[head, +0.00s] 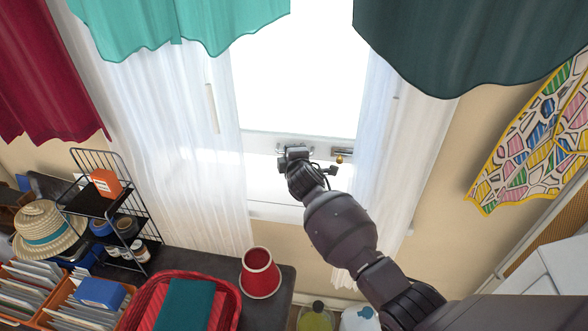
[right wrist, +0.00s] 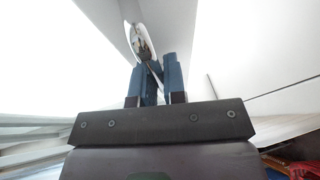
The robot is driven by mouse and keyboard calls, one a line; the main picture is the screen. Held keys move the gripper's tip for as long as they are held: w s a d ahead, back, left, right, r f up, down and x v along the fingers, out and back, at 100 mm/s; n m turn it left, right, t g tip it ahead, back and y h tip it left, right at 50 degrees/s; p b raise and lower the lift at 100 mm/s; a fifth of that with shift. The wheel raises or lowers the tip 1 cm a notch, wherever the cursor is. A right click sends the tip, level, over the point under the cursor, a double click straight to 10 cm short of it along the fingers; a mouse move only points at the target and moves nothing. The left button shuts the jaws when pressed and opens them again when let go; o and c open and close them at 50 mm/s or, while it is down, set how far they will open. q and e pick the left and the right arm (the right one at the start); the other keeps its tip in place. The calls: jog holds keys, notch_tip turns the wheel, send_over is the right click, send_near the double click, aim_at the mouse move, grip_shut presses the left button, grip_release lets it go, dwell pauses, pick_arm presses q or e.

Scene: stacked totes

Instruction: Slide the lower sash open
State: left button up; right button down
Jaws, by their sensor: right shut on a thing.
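The window's lower sash has a bright pane with a white rail (head: 262,141) along its bottom, between white sheer curtains. My right gripper (head: 293,153) is at this rail, left of its middle, where its wrist hides part of the metal fitting. In the right wrist view, my right gripper's two blue fingers (right wrist: 153,75) are close together, shut on a shiny metal handle (right wrist: 144,40). A second metal fitting (head: 343,151) sits farther right on the rail, with a small brass knob just below it. My left gripper is out of view.
A dark table (head: 276,283) at lower left holds a red cup (head: 260,272) and a red tray (head: 148,292). A black wire rack (head: 98,207) and a straw hat (head: 47,229) stand farther left. Teal valances hang above the window. Sheer curtains hang close on both sides.

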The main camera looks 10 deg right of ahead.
aim_at(287, 119)
notch_tip(287, 119, up, 7)
jog(key=p, duration=0.3)
jog(key=shift+r+p, duration=0.65)
jog(key=shift+r, duration=0.4)
jog(key=c, duration=1.5)
grip_release()
jog(key=shift+f, duration=0.2)
